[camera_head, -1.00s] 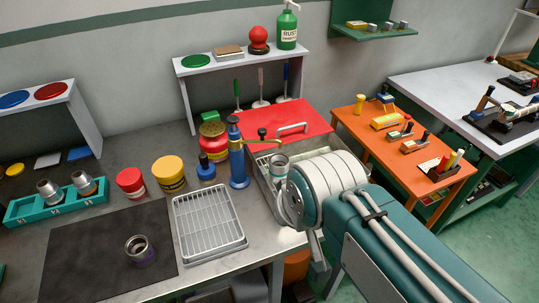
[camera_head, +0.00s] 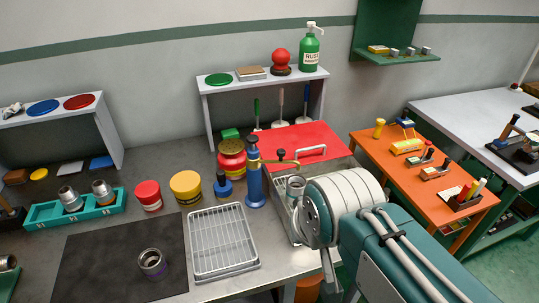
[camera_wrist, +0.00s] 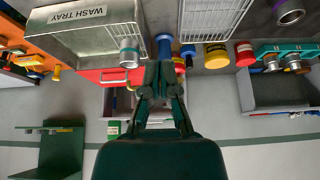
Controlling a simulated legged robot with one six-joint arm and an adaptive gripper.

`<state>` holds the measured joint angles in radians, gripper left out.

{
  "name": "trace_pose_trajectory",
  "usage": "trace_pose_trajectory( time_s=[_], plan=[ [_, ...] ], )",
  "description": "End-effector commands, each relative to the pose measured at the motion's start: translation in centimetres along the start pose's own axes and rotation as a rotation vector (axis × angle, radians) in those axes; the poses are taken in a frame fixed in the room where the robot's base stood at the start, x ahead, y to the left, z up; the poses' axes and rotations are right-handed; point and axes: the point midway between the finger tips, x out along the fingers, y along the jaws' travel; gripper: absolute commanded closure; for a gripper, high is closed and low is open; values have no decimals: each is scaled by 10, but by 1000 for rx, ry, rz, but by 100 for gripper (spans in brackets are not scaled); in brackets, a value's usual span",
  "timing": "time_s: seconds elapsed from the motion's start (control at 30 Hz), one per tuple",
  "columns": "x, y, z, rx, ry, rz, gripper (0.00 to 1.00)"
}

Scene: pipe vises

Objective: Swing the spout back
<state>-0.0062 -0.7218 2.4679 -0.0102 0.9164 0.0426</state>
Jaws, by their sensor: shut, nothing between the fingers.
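The blue pump post (camera_head: 255,178) stands upright at the left of the wash tray (camera_head: 290,222). Its thin brass spout (camera_head: 272,161) points right, over the back of the tray, with a dark knob close by. A metal pipe fitting (camera_head: 295,188) stands in the tray below the spout; it also shows in the wrist view (camera_wrist: 130,50). In the head view my arm's wrist hides part of the tray and most of my gripper. In the wrist view my gripper (camera_wrist: 158,68) is shut and empty, its tips pointing toward the blue post (camera_wrist: 164,46).
A wire rack (camera_head: 222,243) and a dark mat (camera_head: 95,262) with a fitting (camera_head: 152,262) lie left of the tray. Jars and a red panel (camera_head: 310,136) with a handle stand close around the post. A white shelf (camera_head: 262,82) is behind.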

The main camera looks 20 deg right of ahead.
Motion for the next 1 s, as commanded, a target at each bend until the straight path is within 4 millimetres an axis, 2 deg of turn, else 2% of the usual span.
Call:
trace_pose_trajectory(
  time_s=[0.5, 1.0],
  plan=[
    [-10, -5, -94, 329, -114, 106, 100],
    [8, -18, -183, 673, -158, 273, 100]
  ],
)
